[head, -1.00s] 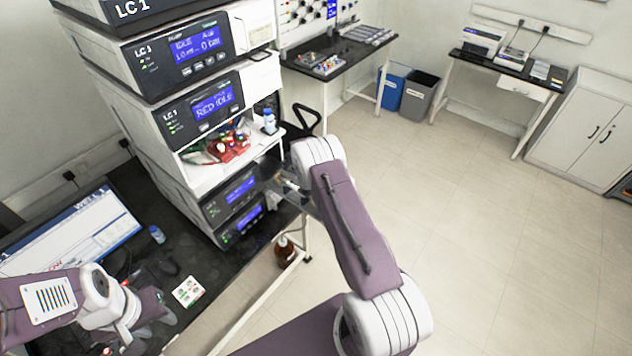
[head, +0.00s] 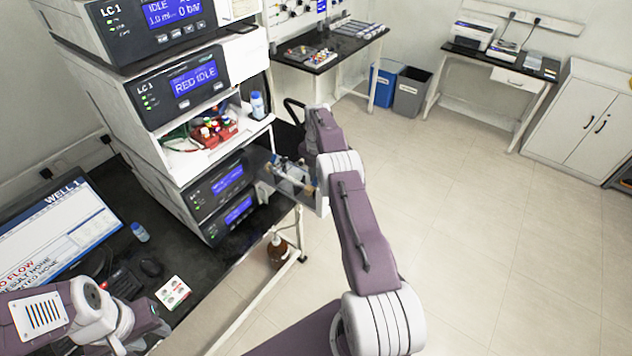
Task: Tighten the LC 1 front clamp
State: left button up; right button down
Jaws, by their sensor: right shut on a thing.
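The LC 1 stack (head: 142,97) stands on the dark bench at the left, with its lit screens facing right. My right gripper (head: 273,170) is at the right side of the stack, beside the lower modules. It is shut on a small part there. The part is mostly hidden by the gripper and too small to make out, so I cannot tell whether it is the LC 1 front clamp. My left gripper (head: 150,328) is low at the lower left, over the bench and apart from the stack. Its fingers are unclear.
A red rack of vials (head: 214,132) and a blue-capped bottle (head: 257,106) stand on the open shelf. A brown bottle (head: 277,251) is below. The floor at right is clear.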

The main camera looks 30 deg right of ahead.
dwell(0.4)
jog(key=c, duration=1.3)
grip_release()
jog(key=shift+r, duration=0.1)
notch_tip(320, 180, up, 3)
jog(key=shift+f+b, duration=0.1)
jog(key=shift+b, duration=0.25)
notch_tip(320, 180, up, 6)
jog(key=p, duration=0.6)
jog(key=shift+s, duration=0.1)
jog(key=shift+f, duration=0.1)
